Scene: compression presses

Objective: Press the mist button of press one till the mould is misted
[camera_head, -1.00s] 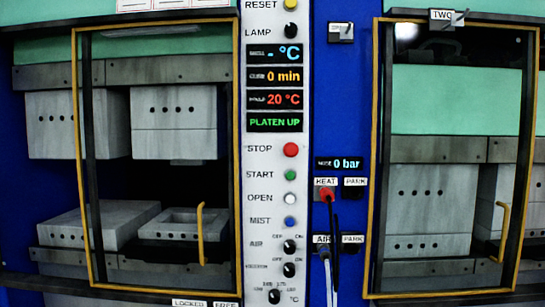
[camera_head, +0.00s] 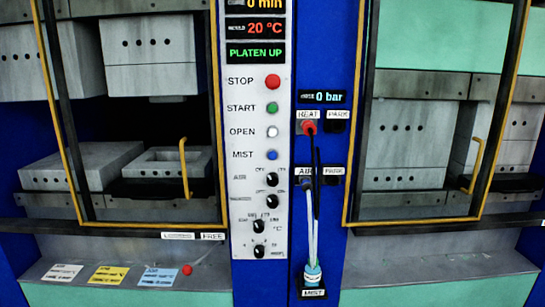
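The blue mist button (camera_head: 272,155) sits on the white control panel (camera_head: 258,110), beside the label MIST, below the white OPEN button. The display on this panel reads PLATEN UP (camera_head: 255,53) in green, with 20 °C above it. Behind the yellow-framed door on the left, an open mould half (camera_head: 170,166) lies on the lower platen, with a solid block (camera_head: 155,50) raised above it. I cannot tell whether the mould surface is wet. Neither of my grippers is in view.
STOP (camera_head: 273,82), START (camera_head: 272,108) and OPEN (camera_head: 272,132) buttons stand close above the mist button, with dark knobs (camera_head: 272,180) below. A red plug (camera_head: 309,127) and hanging hoses are to the right. Coloured cards (camera_head: 110,275) lie on the lower left ledge.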

